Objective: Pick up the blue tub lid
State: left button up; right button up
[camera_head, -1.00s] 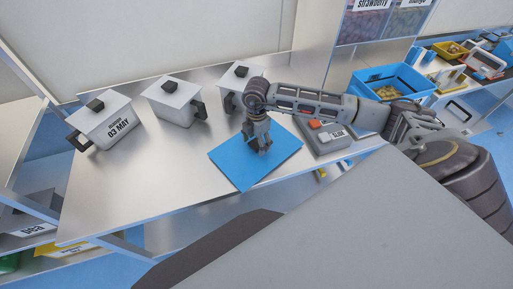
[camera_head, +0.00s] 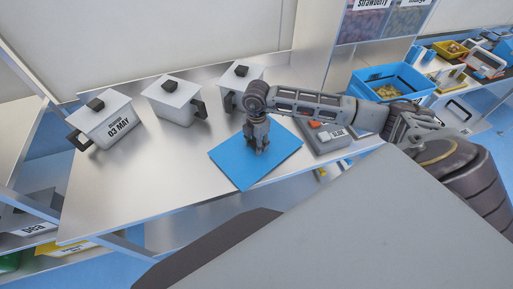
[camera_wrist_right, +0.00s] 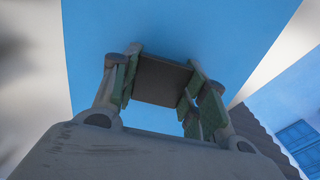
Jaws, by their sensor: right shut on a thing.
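The blue tub lid (camera_head: 245,172) is a flat blue square panel on the steel table in the head view, and it fills much of the right wrist view (camera_wrist_right: 190,30). A dark block-like handle (camera_wrist_right: 162,80) stands out from the lid's face. My right gripper (camera_head: 260,149) is over the lid's middle, pointing down. In the right wrist view its fingers (camera_wrist_right: 160,92) are at both sides of the handle, shut on it. In the head view the gripper hides the handle. I cannot tell any gap between lid and table. My left gripper is not in view.
Several white pots with black knobs, including a labelled one (camera_head: 108,122), stand along the table's back. A grey device with a red button (camera_head: 325,138) is right of the lid. An open blue tub (camera_head: 362,91) with yellowish contents stands further right. The table's front left (camera_head: 130,205) is clear.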

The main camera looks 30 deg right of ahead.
jog(key=shift+c, duration=0.7)
jog(key=shift+r+b, duration=0.75)
jog(key=shift+r, duration=4.25)
jog(key=shift+r, duration=0.1)
notch_tip(320, 180, up, 7)
jog(key=p, duration=0.7)
jog(key=shift+r+p, duration=0.45)
jog(key=shift+p, duration=0.15)
